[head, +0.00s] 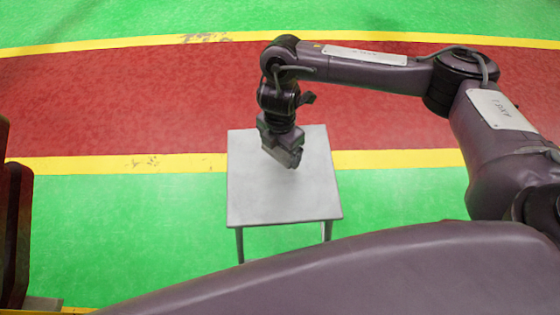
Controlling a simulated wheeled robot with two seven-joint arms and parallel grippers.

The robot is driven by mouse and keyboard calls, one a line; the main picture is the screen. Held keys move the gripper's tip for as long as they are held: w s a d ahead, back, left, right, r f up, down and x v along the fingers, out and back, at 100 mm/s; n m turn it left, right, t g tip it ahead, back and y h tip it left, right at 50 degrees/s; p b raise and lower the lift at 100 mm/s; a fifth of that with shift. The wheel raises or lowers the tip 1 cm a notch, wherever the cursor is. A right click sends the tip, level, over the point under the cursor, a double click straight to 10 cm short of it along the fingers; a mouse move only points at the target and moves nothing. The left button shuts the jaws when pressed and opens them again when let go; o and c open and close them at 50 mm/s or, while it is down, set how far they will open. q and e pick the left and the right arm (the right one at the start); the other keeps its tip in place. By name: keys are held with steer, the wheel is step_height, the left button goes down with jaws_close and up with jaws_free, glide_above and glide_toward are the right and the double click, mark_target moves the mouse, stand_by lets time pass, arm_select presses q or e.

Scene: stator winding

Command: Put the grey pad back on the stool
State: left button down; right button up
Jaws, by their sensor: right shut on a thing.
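The stool (262,200) stands in the middle of the head view, with a square light grey top and thin grey legs. My right gripper (290,160) points down over the far half of the stool top. Its jaws are shut on a small grey thing, likely the grey pad, which is mostly hidden by the jaws and hard to tell from them. Whether it touches the stool top cannot be told from this angle. My left gripper is not in view.
The floor is green with a red lane (130,100) between yellow lines. A dark red upright thing (14,235) stands at the left edge. The floor around the stool's left side is clear. My own body covers the bottom of the view.

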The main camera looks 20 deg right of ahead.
mark_target(280, 159)
steer(key=shift+f, duration=0.9)
step_height(280, 159, down, 3)
steer(key=shift+f+b, duration=0.15)
steer(key=shift+b, duration=0.85)
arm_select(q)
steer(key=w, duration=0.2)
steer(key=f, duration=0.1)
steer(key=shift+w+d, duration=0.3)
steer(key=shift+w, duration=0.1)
arm_select(e)
steer(key=shift+f, duration=0.15)
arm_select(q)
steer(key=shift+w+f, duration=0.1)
arm_select(e)
steer(key=shift+f, duration=0.1)
steer(key=o, duration=0.8)
steer(key=shift+c, duration=0.2)
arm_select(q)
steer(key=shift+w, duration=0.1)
